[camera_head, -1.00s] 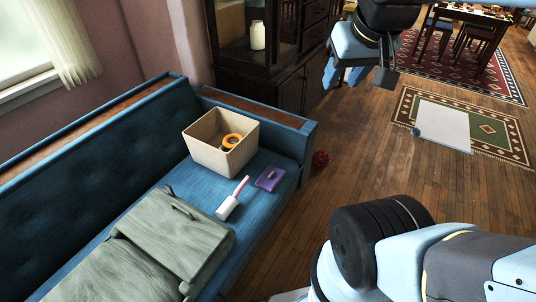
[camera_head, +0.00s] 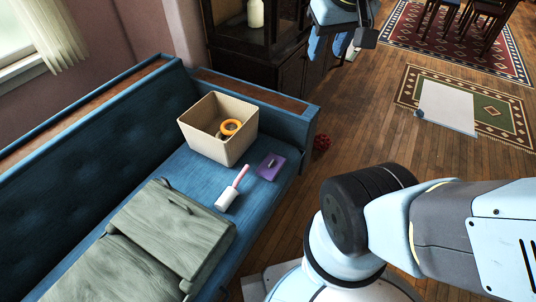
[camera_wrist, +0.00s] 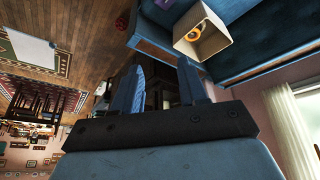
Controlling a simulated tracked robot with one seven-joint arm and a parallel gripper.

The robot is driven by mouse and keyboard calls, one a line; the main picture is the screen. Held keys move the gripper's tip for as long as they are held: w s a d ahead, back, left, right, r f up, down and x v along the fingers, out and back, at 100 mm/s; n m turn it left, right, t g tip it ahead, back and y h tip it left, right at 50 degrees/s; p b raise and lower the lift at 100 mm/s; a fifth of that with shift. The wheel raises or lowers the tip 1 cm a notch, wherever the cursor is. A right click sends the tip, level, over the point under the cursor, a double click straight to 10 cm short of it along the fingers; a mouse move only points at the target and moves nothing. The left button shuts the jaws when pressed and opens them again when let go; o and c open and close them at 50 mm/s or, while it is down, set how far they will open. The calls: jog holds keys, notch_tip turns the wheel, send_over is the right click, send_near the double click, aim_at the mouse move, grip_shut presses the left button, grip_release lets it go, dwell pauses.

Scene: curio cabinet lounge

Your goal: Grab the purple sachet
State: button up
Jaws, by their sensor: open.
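The purple sachet (camera_head: 271,166) lies flat on the blue sofa seat, near its front edge, right of a white-and-pink lint roller and in front of the beige bin. My gripper (camera_head: 330,45) is at the top of the head view, above the floor near the dark cabinet, well apart from the sachet. In the wrist view its two blue fingers (camera_wrist: 165,85) are spread with nothing between them. I cannot make out the sachet in the wrist view.
The beige bin (camera_head: 220,147) holds an orange ring (camera_head: 230,127). The lint roller (camera_head: 232,190) and a grey-green bag (camera_head: 170,235) lie on the sofa (camera_head: 110,140). A red ball (camera_head: 322,142) is on the floor by the sofa. A dark cabinet (camera_head: 255,75) stands behind.

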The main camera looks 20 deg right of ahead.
jog(key=w+a+f+n+g+h, duration=0.15)
jog(key=w+f+n+h, duration=0.4)
jog(key=w+f, duration=0.75)
jog(key=w+a+f+n+g+h, duration=0.15)
jog(key=w+f+n+h, duration=0.4)
jog(key=w+f, duration=0.7)
jog(key=w+a+f+n+t, duration=0.15)
jog(key=f+n, duration=0.25)
jog(key=f, duration=0.6)
jog(key=w+a+f+n+t, duration=0.1)
jog(key=a+f+n+t, duration=0.2)
jog(key=f, duration=0.7)
jog(key=n+t+y, duration=0.2)
jog(key=n+t, duration=0.1)
jog(key=n, duration=0.6)
send_near(273, 160)
jog(key=x, duration=0.3)
jog(key=shift+w+a, duration=0.2)
jog(key=shift+w, duration=0.15)
jog(key=shift+w+d+f, duration=0.25)
jog(key=shift+d+f, duration=0.05)
jog(key=shift+d, duration=0.25)
jog(key=x, duration=0.4)
jog(key=shift+s+d, duration=0.1)
jog(key=shift+d, duration=0.05)
